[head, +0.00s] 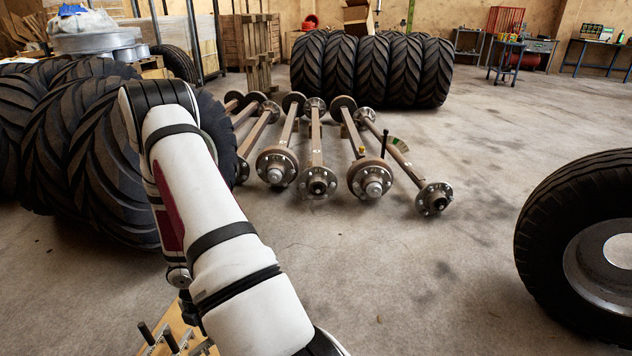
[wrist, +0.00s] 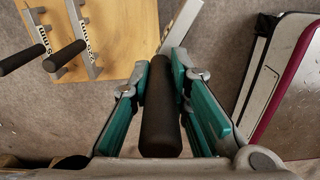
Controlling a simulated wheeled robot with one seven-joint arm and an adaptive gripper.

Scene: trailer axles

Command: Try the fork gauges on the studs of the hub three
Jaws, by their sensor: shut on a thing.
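My gripper (wrist: 163,75) has its teal fingers closed around the black handle (wrist: 161,120) of one fork gauge. Its grey metal part (wrist: 182,28) points up and right, past the board's right edge. Two other fork gauges (wrist: 36,30) (wrist: 84,38) with black handles lie on the wooden board (wrist: 125,25). In the head view the board (head: 158,348) shows at the bottom left, and my arm hides the gripper. Several axles lie on the floor with flanged, studded hubs facing me, among them hubs (head: 276,168), (head: 318,182), (head: 371,181) and (head: 435,198). Which is hub three is unclear.
A thin black upright piece (head: 385,142) stands by the right-hand axles. Large tyres (head: 85,150) are at the left, more tyres (head: 372,70) behind the axles, and a wheel (head: 585,245) at the right. The concrete floor between the axles and the right wheel is clear.

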